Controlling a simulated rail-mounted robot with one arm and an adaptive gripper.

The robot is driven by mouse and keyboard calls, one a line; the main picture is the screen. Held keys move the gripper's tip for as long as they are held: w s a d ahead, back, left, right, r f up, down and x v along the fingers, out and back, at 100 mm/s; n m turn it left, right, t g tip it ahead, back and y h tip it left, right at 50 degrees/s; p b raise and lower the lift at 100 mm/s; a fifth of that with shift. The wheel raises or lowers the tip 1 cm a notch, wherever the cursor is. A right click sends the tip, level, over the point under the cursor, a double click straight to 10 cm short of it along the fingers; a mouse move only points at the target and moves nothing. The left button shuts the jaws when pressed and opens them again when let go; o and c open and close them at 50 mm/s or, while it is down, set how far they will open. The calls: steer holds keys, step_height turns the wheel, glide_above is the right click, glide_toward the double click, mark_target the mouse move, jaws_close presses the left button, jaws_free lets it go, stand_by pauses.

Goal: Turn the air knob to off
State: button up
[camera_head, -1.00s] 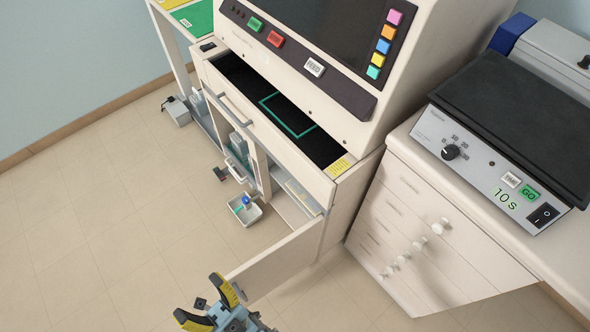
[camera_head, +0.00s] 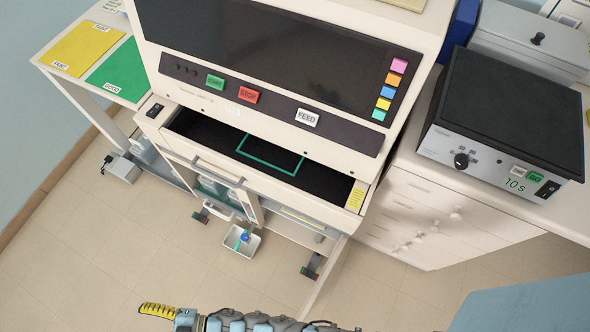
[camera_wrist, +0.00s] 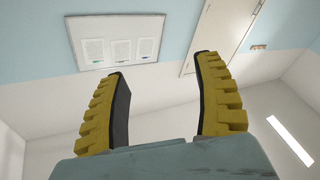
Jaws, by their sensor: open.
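No part labelled as the air knob can be made out. A small blue knob-like part (camera_head: 244,238) shows at the white tray (camera_head: 241,251) under the staining machine, too small to identify. The machine's lower cabinet (camera_head: 290,228) stands open, its inside partly hidden. My gripper (camera_head: 158,310) is at the bottom of the head view, in front of the cabinet and well apart from it. In the wrist view my gripper (camera_wrist: 161,65) has its two yellow fingers wide apart with nothing between them, facing a wall with a framed notice and a door.
The staining machine (camera_head: 250,50) has an open black-lined drawer (camera_head: 215,140) jutting out above the cabinet. A black-topped device with a dial (camera_head: 461,160) stands on the right counter. A grey box (camera_head: 122,168) sits on the floor at left. The floor in front is clear.

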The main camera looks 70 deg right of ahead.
steer(key=s+d+f+n+g+h+p, duration=0.1)
steer(key=s+f+g+h, duration=0.15)
steer(key=f, duration=0.45)
steer(key=s+d+f+n+g+h, duration=0.15)
steer(key=f+g, duration=0.25)
steer(key=f, duration=0.4)
steer(key=s+d+f+n+g+h+p, duration=0.1)
steer(key=s+f+n+g, duration=0.15)
steer(key=f, duration=0.45)
steer(key=s+d+f+g+h+p, duration=0.1)
steer(key=s+d+f+g+h, duration=0.5)
steer(key=d, duration=0.5)
steer(key=s+d+r+n+g+h+p, duration=0.1)
steer(key=s+d+r+g+h, duration=0.1)
steer(key=s+d+r+h, duration=0.6)
steer(key=s+d+r+n+g+h+p, duration=0.15)
steer(key=s+d, duration=0.35)
steer(key=d, duration=0.6)
steer(key=shift+w+r+b+x, duration=0.15)
steer(key=shift+b+x, duration=0.6)
steer(key=shift+x, duration=2.15)
steer(key=shift+r+b+x, duration=0.15)
steer(key=shift+b+x, duration=0.55)
steer(key=shift+x, duration=2.2)
steer(key=shift+w+r+b+x, duration=0.15)
steer(key=shift+b+x, duration=0.6)
steer(key=shift+x, duration=2.2)
steer(key=shift+d, duration=0.1)
